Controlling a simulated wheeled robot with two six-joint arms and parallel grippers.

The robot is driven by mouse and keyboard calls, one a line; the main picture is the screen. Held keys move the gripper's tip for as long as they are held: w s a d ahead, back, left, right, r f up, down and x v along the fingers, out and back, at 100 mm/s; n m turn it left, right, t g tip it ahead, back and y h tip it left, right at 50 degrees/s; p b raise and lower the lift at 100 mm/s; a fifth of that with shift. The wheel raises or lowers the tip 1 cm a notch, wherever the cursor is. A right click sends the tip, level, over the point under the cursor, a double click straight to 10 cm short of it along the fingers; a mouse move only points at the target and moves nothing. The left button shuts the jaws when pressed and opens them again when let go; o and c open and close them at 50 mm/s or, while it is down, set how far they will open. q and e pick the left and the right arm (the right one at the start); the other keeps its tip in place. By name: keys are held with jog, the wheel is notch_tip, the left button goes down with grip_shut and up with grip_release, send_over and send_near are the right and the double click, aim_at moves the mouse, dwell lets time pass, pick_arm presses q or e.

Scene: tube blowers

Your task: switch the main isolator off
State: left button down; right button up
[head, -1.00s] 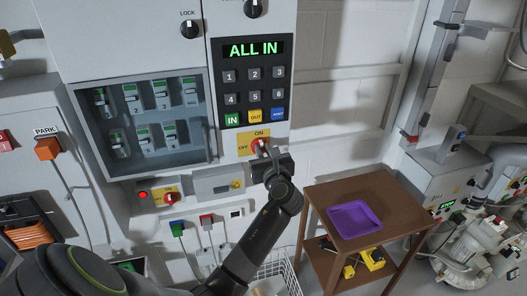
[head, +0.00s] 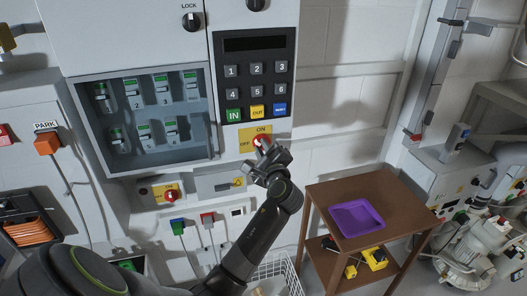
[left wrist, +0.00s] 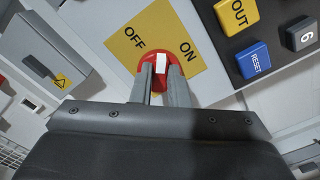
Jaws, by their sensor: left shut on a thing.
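The main isolator is a red rotary knob (head: 258,141) on a yellow plate (head: 246,146) marked ON at the top and OFF at the left, below the keypad. My left gripper (head: 264,149) is shut on the knob. In the left wrist view both fingers (left wrist: 161,82) clasp the red knob (left wrist: 146,75), hiding part of it. Its white mark (left wrist: 160,62) points between the OFF and ON words on the yellow plate (left wrist: 125,45). The keypad's display (head: 254,43) is dark. My right gripper is not in view.
A smaller red knob on a yellow plate (head: 170,196) sits lower left, beside a grey latch box (head: 218,184). A windowed cabinet (head: 75,120) is to the left. A brown table (head: 400,205) with a purple tray (head: 357,229) stands right of my arm.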

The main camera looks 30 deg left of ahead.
pick_arm(q)
jog(key=n, duration=0.1)
jog(key=n+b, duration=0.1)
jog(key=n, duration=0.1)
jog(key=shift+f+n+b, duration=0.25)
jog(key=shift+n+b, duration=0.15)
jog(key=shift+f+n+b, duration=0.1)
jog(key=shift+n+b, duration=0.95)
jog(key=shift+n, duration=1.25)
jog(key=c, duration=1.4)
grip_release()
jog(key=shift+a, duration=0.1)
